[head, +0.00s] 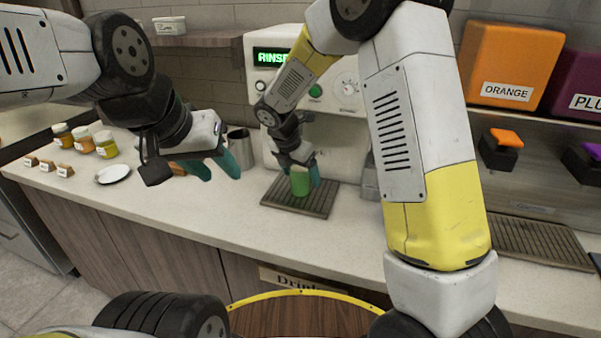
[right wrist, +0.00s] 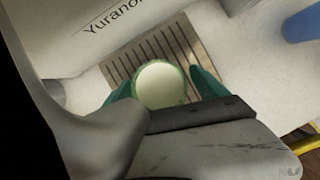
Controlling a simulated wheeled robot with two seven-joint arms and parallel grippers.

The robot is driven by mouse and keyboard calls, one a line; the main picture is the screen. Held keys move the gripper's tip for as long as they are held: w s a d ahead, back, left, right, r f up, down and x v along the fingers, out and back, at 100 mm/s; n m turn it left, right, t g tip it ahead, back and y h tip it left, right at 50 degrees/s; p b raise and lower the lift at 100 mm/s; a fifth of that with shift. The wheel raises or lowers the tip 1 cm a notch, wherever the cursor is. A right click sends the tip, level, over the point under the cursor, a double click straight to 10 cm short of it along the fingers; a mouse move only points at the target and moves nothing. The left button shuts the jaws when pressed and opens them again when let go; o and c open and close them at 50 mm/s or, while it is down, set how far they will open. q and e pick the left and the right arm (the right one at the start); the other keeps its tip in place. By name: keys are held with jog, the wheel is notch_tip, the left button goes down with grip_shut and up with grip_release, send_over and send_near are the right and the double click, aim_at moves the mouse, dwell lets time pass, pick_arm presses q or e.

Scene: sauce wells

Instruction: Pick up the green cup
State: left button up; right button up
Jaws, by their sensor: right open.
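The green cup (head: 300,182) stands upright on the slatted drip tray (head: 328,203) in front of the white machine. In the right wrist view the cup (right wrist: 161,85) shows from above as a pale round top with a green rim. My right gripper (head: 303,176) is at the cup, with a teal finger on each side of it. In the right wrist view my right gripper (right wrist: 160,88) is open around the cup; contact cannot be told. My left gripper (head: 217,168) is over the counter to the left, its teal fingers apart and nothing seen between them.
The white machine (head: 345,90) stands right behind the cup. A metal cup (head: 239,148) stands left of the machine. Orange (head: 510,60) and purple dispensers (head: 580,85) stand at right. The front counter is clear.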

jog(key=c, duration=1.7)
